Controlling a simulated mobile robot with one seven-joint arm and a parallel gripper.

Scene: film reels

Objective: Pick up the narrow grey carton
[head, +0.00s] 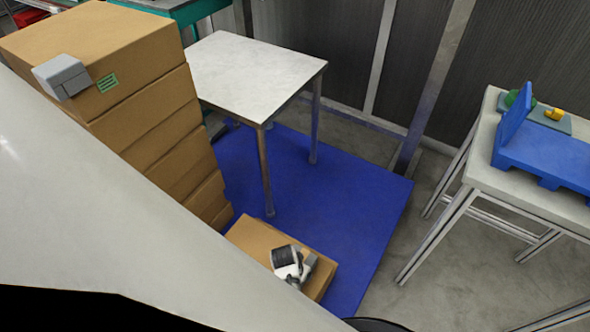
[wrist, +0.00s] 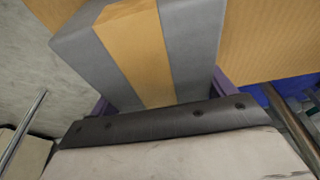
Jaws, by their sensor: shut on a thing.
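In the wrist view, my gripper (wrist: 158,98) is shut on the narrow grey carton (wrist: 78,55). The carton has grey sides with a tan stripe down its middle, and a purple finger shows at each side of it. In the head view, a small grey block (head: 62,77) shows at the near corner of the top brown box; it looks like the same carton, but its stripe is not visible there. My pale arm crosses the lower left of the head view and hides my gripper. I cannot tell whether the carton touches the box.
A stack of brown boxes (head: 155,140) stands at left. A low brown box (head: 258,243) bears a white and dark device (head: 287,262). A white table (head: 255,68) stands over a blue mat (head: 345,205). At right, another table (head: 510,188) holds a blue stand (head: 545,155).

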